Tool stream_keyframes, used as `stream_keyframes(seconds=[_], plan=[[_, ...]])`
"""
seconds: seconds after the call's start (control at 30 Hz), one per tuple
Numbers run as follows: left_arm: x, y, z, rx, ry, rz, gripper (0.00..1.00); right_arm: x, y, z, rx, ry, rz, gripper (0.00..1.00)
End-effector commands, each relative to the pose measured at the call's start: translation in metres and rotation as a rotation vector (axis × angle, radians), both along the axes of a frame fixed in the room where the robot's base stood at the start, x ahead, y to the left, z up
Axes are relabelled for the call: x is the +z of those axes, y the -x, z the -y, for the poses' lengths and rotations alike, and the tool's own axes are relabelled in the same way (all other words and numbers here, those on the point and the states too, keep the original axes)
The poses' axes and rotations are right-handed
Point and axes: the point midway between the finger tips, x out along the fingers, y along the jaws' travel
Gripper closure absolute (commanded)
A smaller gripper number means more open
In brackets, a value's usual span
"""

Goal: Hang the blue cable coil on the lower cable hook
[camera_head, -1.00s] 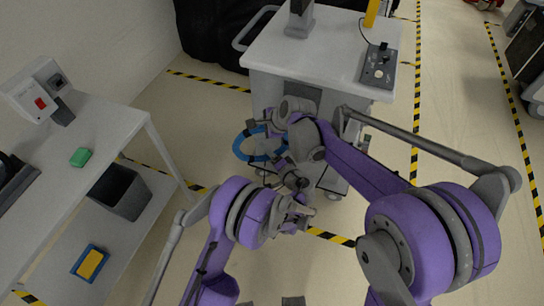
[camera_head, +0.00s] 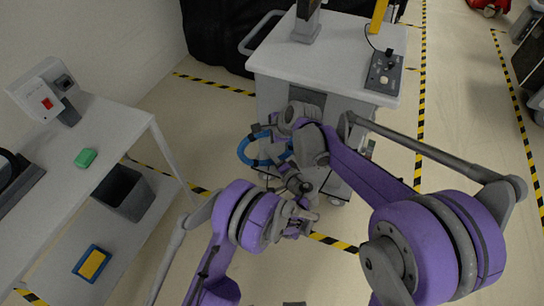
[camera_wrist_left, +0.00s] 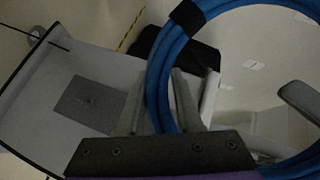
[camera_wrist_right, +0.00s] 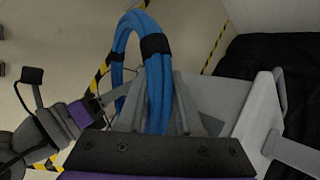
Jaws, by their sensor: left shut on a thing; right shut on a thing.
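The blue cable coil (camera_head: 243,152) hangs in the air at the left side of the white-topped cart in the head view. My left gripper (camera_head: 275,176) is the lower one and is shut on the coil. In the left wrist view the blue strands (camera_wrist_left: 158,85) run between its fingers. My right gripper (camera_head: 268,131) is shut on the coil's upper part. In the right wrist view the bundle (camera_wrist_right: 157,85) passes between its fingers, near a black tie band. My arms cover much of the cart's front. I cannot make out the lower cable hook.
The cart (camera_head: 335,60) carries a control box (camera_head: 383,73) and a grey stand. A side table (camera_head: 118,120) at left holds a green block (camera_head: 85,158); a dark bin (camera_head: 123,193) stands on its lower shelf. Striped tape marks the open floor.

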Motion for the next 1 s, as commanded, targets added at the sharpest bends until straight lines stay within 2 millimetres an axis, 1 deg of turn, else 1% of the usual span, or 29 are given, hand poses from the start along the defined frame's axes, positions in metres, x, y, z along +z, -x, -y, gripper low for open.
stream_keyframes(seconds=[0.03,0.2,0.23,0.37,0.4,0.63,0.73,0.87,1.0], plan=[[-0.007,0.001,0.003,-0.002,0.018,-0.011,1.0,0.006,-0.001,-0.004,-0.002,-0.013,0.006,1.0],[-0.007,0.001,0.003,-0.003,0.019,-0.011,1.0,0.006,-0.001,-0.005,-0.002,-0.013,0.006,1.0],[-0.007,0.001,0.003,-0.003,0.019,-0.011,0.59,0.006,-0.001,-0.005,-0.001,-0.014,0.006,1.0],[-0.006,0.001,0.003,-0.004,0.017,-0.009,0.35,0.005,-0.001,-0.005,-0.001,-0.014,0.005,1.0],[-0.006,0.001,0.003,-0.004,0.017,-0.009,0.33,0.005,0.0,-0.004,-0.001,-0.012,0.004,1.0],[-0.004,0.001,0.003,-0.002,0.014,-0.009,0.33,0.003,-0.001,-0.003,-0.001,-0.009,0.003,1.0],[-0.002,0.007,0.005,-0.003,0.014,-0.008,0.33,0.003,0.0,-0.003,-0.001,-0.009,0.003,1.0],[0.003,0.022,0.012,-0.004,0.014,-0.009,0.33,0.003,0.0,-0.002,-0.001,-0.007,0.002,1.0],[0.011,0.045,0.023,-0.004,0.014,-0.007,0.33,0.003,0.0,-0.002,-0.001,-0.007,0.002,1.0]])
